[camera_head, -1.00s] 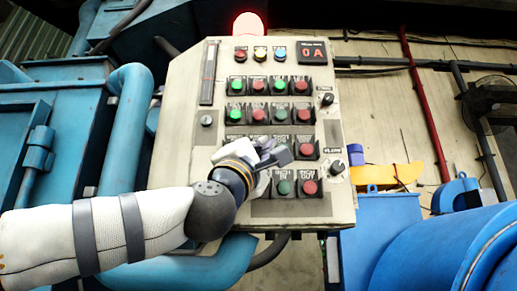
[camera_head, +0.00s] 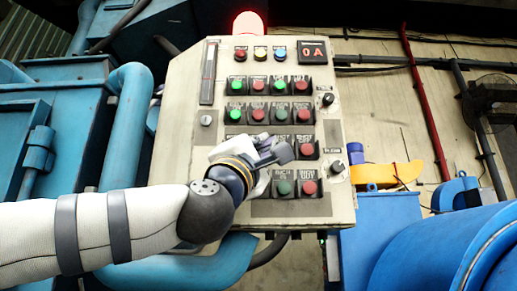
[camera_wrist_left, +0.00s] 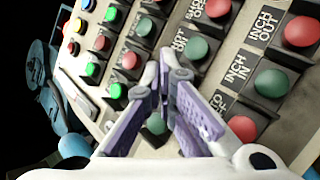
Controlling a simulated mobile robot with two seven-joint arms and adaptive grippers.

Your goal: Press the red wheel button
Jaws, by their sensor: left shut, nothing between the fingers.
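My left gripper (camera_head: 283,153) is in front of the control panel (camera_head: 185,150), over its third row of buttons. In the left wrist view its purple-padded fingers (camera_wrist_left: 168,72) are shut with nothing held, and they hide part of that row. I cannot read a wheel label, so I cannot tell which red button is the wheel one. Red buttons that show include the upper right one (camera_head: 302,86), the one below it (camera_head: 303,115), the third-row right one (camera_head: 306,149) and the "inch out" one (camera_head: 309,187). Contact with any button cannot be told. My right gripper is out of view.
A lit red lamp (camera_head: 248,23) tops the panel, beside a display (camera_head: 312,51). Two black knobs (camera_head: 337,167) stick out at its right edge. A blue pipe (camera_head: 122,130) runs to its left. Blue machinery (camera_head: 450,255) fills the lower right.

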